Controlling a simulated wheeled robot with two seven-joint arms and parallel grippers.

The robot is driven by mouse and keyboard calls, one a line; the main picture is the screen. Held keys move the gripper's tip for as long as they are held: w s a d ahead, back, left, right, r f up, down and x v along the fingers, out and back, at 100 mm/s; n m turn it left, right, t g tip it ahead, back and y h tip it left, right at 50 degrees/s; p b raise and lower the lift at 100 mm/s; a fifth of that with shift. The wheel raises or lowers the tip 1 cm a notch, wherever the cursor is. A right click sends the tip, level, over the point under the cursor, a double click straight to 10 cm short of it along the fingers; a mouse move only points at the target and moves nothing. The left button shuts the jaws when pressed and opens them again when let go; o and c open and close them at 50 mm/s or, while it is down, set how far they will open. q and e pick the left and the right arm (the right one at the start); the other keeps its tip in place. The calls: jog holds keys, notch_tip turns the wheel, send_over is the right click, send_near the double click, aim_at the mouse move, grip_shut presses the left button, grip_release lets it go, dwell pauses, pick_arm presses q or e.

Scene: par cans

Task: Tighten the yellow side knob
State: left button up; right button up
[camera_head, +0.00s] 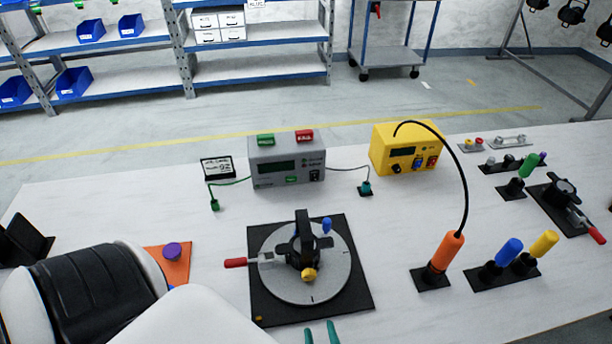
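The yellow side knob (309,274) sits on the near side of a black par-can yoke fixture (302,240). The fixture stands on a grey round turntable (333,285) on a black square base (262,305). A blue knob (327,225) is on the fixture's far right side. A red-handled clamp (237,263) reaches in from the left.
A grey device (287,168) and a yellow device (405,147) stand behind. An orange-handled tool (446,250) with a black cable stands right of the base, beside blue (509,250) and yellow (544,243) handles. A purple knob (172,250) sits left on an orange plate.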

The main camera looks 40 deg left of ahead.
aim_at(309, 279)
pick_arm(q)
jog(key=shift+w+a, duration=0.2)
jog(key=shift+a, duration=0.05)
jog(key=shift+w+a+r+p, duration=0.15)
jog(key=shift+w+a+p, duration=0.1)
jog(key=shift+p, duration=0.05)
jog(key=p+x, duration=0.2)
jog(key=x, duration=0.2)
jog(key=shift+w+a+r, duration=0.1)
jog(key=shift+a+r, duration=0.05)
jog(key=p+x, duration=0.1)
jog(key=x, duration=0.4)
jog(key=shift+w+a+f+p, duration=0.1)
jog(key=shift+a+f+p, duration=0.1)
jog(key=shift+p, duration=0.1)
jog(key=shift+w+a, duration=0.2)
jog(key=shift+w, duration=0.05)
jog(key=shift+f, duration=0.1)
pick_arm(e)
jog(key=r, duration=0.4)
jog(key=shift+s+d+r, duration=0.15)
jog(key=shift+s+d, duration=0.1)
jog(key=shift+d, duration=0.05)
pick_arm(q)
jog(key=c, duration=0.7)
pick_arm(e)
jog(key=shift+d, duration=0.2)
